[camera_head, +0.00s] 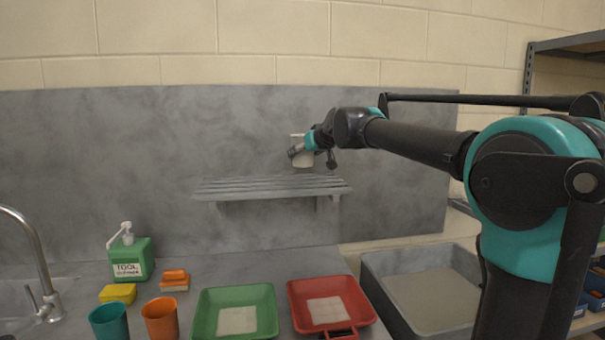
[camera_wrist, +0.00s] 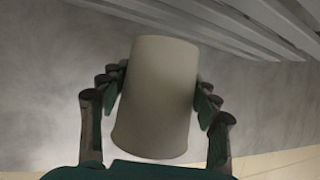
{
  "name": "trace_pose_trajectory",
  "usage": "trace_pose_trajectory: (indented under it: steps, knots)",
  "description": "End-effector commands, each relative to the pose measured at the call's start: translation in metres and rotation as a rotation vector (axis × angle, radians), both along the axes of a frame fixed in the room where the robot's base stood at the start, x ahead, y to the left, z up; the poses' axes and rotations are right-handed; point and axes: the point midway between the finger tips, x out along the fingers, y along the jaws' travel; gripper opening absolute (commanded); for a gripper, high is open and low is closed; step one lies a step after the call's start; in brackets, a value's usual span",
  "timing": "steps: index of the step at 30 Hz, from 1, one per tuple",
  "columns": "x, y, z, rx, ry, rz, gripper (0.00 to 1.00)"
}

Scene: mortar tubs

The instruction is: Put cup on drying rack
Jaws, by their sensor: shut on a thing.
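The pale cup (camera_head: 303,160) is held over the right part of the drying rack (camera_head: 250,188), a grey slatted shelf on the back wall. A small gap seems to show between the cup and the slats. My gripper (camera_head: 305,153) is shut on the cup. In the wrist view the cup (camera_wrist: 155,95) sits between the two fingers (camera_wrist: 160,88), one on each side. The rack's slats (camera_wrist: 250,25) show at the upper right there, apart from the cup in the picture.
Below on the counter stand a green soap bottle (camera_head: 131,255), a teal cup (camera_head: 109,322), an orange cup (camera_head: 160,318), a green tray (camera_head: 207,315) and a red tray (camera_head: 362,312). A grey tub (camera_head: 376,268) is at the right. The rack's slats look bare.

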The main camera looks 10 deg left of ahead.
Motion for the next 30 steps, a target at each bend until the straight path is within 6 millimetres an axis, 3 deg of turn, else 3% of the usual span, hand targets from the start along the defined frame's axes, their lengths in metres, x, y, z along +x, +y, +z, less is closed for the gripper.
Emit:
trace_pose_trajectory:
  steps: [3,10,17,28,29,30]
  knots:
    - [0.000,0.000,-0.017,0.000,0.000,0.000,0.30]
    - [0.000,0.000,-0.031,0.000,0.000,0.000,0.30]
    - [0.000,0.000,-0.060,0.000,0.000,0.000,0.30]
    - [0.000,0.000,-0.065,0.000,0.000,0.000,0.30]
    - [0.000,0.000,-0.065,0.000,0.000,0.000,0.65]
    - [0.000,0.000,-0.065,0.000,0.000,0.000,0.69]
